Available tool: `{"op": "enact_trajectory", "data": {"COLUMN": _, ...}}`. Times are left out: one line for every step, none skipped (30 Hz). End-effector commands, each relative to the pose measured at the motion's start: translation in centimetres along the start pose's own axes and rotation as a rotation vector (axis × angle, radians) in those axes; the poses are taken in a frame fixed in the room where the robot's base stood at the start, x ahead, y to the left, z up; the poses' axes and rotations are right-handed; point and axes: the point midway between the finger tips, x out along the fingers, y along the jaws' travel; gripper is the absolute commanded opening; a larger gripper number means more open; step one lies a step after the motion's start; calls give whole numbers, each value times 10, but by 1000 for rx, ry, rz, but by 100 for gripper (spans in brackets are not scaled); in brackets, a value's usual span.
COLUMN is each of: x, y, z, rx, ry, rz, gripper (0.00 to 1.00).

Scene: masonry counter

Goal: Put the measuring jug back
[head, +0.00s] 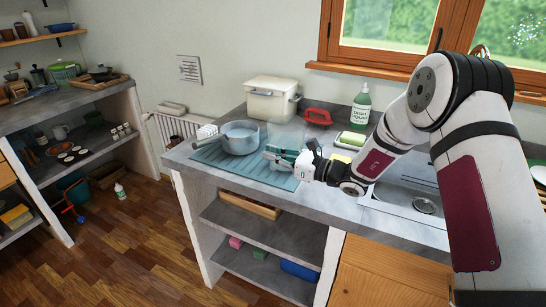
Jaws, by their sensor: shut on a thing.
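The measuring jug (287,132) looks clear and pale in the head view, so its outline is faint. It is at the right part of the blue-green ribbed mat (215,157) on the counter, just behind my gripper. My gripper (277,155) reaches in from the right and is shut on the jug. The fingers hide the jug's lower part, and I cannot tell whether its base touches the mat.
A metal pot (241,138) stands close on the left. A cream bin (271,100), a red object (318,116) and a green soap bottle (361,104) stand behind. A sink (405,200) is at right. Open shelves (262,235) lie below the counter.

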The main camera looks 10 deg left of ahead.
Motion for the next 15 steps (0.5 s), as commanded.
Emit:
{"op": "enact_trajectory", "data": {"x": 0, "y": 0, "z": -5, "rx": -1, "ry": 0, "rz": 0, "gripper": 0}}
{"op": "enact_trajectory", "data": {"x": 0, "y": 0, "z": -5, "rx": -2, "ry": -1, "rz": 0, "gripper": 0}}
{"op": "enact_trajectory", "data": {"x": 0, "y": 0, "z": -6, "rx": -3, "ry": -1, "rz": -1, "gripper": 0}}
{"op": "enact_trajectory", "data": {"x": 0, "y": 0, "z": -5, "rx": -4, "ry": -2, "rz": -1, "gripper": 0}}
{"op": "enact_trajectory", "data": {"x": 0, "y": 0, "z": -5, "rx": -4, "ry": -2, "rz": -1, "gripper": 0}}
{"op": "enact_trajectory", "data": {"x": 0, "y": 0, "z": -5, "rx": -3, "ry": -1, "rz": -1, "gripper": 0}}
{"op": "enact_trajectory", "data": {"x": 0, "y": 0, "z": -5, "rx": -3, "ry": -1, "rz": 0, "gripper": 0}}
{"op": "enact_trajectory", "data": {"x": 0, "y": 0, "z": -5, "rx": -3, "ry": -1, "rz": 0, "gripper": 0}}
{"op": "enact_trajectory", "data": {"x": 0, "y": 0, "z": -6, "rx": -3, "ry": -1, "rz": 0, "gripper": 0}}
{"op": "enact_trajectory", "data": {"x": 0, "y": 0, "z": -7, "rx": -2, "ry": -1, "rz": -1, "gripper": 0}}
{"op": "enact_trajectory", "data": {"x": 0, "y": 0, "z": -8, "rx": -2, "ry": -1, "rz": -1, "gripper": 0}}
{"op": "enact_trajectory", "data": {"x": 0, "y": 0, "z": -9, "rx": -2, "ry": -1, "rz": -1, "gripper": 0}}
{"op": "enact_trajectory", "data": {"x": 0, "y": 0, "z": -10, "rx": -1, "ry": 0, "rz": -1, "gripper": 9}}
{"op": "enact_trajectory", "data": {"x": 0, "y": 0, "z": -9, "rx": -2, "ry": 0, "rz": 0, "gripper": 16}}
{"op": "enact_trajectory", "data": {"x": 0, "y": 0, "z": -9, "rx": -2, "ry": 0, "rz": 0, "gripper": 25}}
